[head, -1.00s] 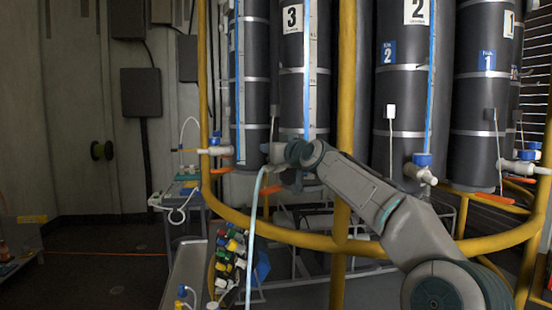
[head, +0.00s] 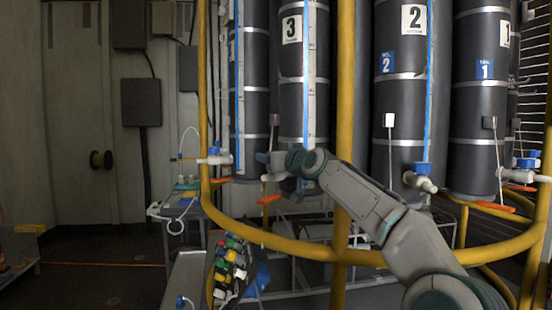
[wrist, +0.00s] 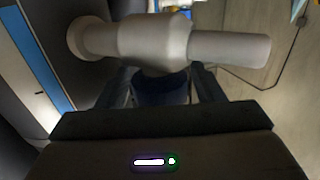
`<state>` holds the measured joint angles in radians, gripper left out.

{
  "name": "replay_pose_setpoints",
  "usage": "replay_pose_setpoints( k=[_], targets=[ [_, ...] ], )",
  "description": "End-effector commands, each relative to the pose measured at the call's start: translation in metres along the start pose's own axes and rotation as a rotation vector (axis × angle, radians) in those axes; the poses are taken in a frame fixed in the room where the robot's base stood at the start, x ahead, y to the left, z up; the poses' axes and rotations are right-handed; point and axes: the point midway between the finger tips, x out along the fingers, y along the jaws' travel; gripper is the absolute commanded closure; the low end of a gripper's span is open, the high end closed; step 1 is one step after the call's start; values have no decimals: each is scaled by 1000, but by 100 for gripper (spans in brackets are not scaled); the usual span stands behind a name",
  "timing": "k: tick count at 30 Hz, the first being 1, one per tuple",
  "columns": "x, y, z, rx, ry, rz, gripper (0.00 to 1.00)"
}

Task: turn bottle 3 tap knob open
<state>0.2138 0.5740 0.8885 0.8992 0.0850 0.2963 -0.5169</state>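Bottle 3 (head: 305,100) is a tall dark cylinder with a white "3" label, left of centre in the head view. Its pale tap (head: 270,177) sticks out low on its left side, partly hidden by my gripper (head: 266,157). In the wrist view the pale tap body (wrist: 150,42) lies across the upper middle. The dark blue tap knob (wrist: 164,88) sits just below it, between the two dark fingers of my gripper (wrist: 164,84). The fingers stand on both sides of the knob. Whether they press on it cannot be seen.
A yellow rail (head: 270,241) curves in front of the bottles, with a yellow post (head: 346,100) beside my arm. Bottle 2 (head: 403,110) and its blue-knobbed tap (head: 421,178) stand right. Another blue-knobbed tap (head: 214,155) is left.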

Motion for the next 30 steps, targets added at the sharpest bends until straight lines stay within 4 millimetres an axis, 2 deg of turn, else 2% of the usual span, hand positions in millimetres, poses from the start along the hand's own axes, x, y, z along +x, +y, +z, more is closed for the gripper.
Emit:
replay_pose_setpoints(
  k=[8, 30],
  targets=[
    [-14, 2, 1, 1, 1, 2, 39],
    [-97, 2, 2, 0, 1, 4, 39]
  ],
)
